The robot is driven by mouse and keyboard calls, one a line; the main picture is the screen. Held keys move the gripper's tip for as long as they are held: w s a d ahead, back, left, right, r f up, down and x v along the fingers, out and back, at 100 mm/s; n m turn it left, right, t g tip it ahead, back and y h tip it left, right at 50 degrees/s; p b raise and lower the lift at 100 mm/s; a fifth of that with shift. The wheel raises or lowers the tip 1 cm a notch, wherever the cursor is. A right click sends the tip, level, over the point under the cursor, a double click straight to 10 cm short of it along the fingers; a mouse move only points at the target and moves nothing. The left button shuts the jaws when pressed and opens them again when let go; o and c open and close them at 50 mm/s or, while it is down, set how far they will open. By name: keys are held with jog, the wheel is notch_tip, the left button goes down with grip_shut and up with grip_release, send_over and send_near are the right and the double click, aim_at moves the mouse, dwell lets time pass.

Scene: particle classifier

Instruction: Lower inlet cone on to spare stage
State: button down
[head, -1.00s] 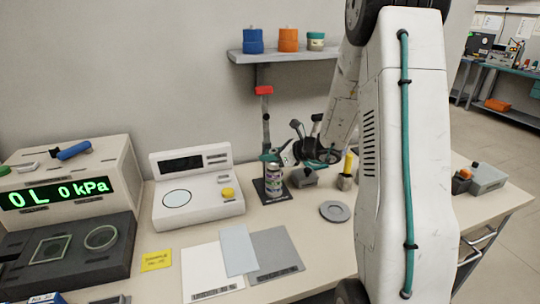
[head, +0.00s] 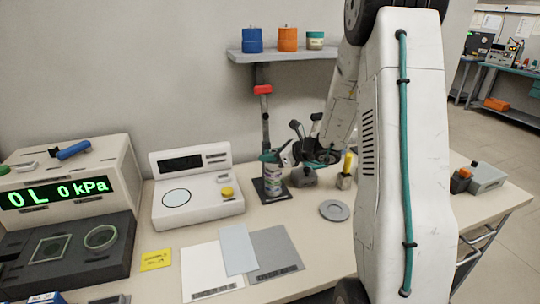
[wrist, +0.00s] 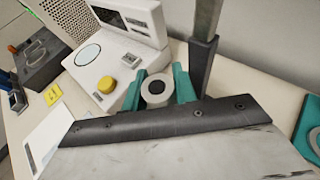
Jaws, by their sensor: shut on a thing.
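My gripper (wrist: 157,86) has its teal fingers shut on either side of a pale round piece with a dark centre, which I take to be the inlet cone (wrist: 155,99). In the head view my gripper (head: 270,157) is at the top of a short, banded, upright cylinder (head: 273,184). This cylinder stands on a dark base plate (head: 260,191) at the foot of a post and may include the spare stage. My fingers hide the join, so I cannot tell whether the cone touches what is below it.
The grey post (head: 265,125) with a red clamp rises close behind my gripper. A white instrument (head: 205,207) with a yellow button stands to the left. A grey disc (head: 334,210) and a yellow-topped piece (head: 347,170) lie to the right. Flat sheets (head: 276,250) cover the front.

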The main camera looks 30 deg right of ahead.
jog(key=shift+f, duration=0.3)
jog(key=c, duration=1)
grip_release()
jog(key=shift+c, duration=0.2)
